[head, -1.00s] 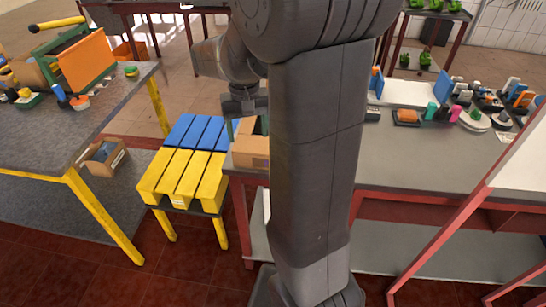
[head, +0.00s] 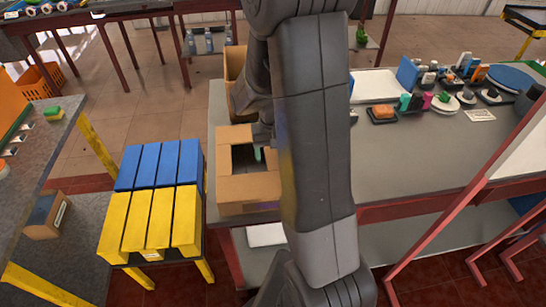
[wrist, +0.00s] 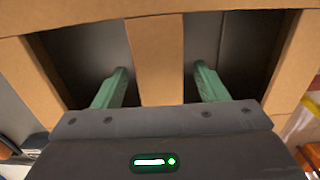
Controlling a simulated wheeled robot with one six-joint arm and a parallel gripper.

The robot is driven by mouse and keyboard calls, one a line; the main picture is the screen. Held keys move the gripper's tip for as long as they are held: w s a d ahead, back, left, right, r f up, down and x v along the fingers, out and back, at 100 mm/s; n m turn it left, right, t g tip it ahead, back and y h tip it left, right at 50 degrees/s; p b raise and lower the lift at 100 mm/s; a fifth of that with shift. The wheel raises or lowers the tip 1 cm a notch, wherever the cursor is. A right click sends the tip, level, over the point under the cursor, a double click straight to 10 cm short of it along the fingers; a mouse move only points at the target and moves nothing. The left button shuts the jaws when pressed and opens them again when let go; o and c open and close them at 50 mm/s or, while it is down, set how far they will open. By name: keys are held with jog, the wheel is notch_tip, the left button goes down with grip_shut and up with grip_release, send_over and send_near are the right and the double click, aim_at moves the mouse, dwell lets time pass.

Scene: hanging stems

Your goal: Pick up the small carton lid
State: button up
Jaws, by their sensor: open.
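A tan cardboard piece, which looks like the small carton lid (head: 247,190), lies at the left end of the grey bench. It is a flat frame with a dark opening, and my arm hides its right part. In the wrist view, a cardboard strip (wrist: 156,60) runs down its middle between two dark openings. My gripper (wrist: 161,72) is open, with one green finger on each side of the strip and visible gaps between. In the head view only a bit of green finger shows at the opening.
A taller cardboard box (head: 234,65) stands right behind the lid. A low stand with blue and yellow slats (head: 150,215) is to the left. A white tray (head: 376,86) and several small items stand further right on the bench (head: 400,150), whose middle is clear.

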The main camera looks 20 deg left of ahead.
jog(key=shift+f, duration=0.15)
jog(key=c, duration=1.3)
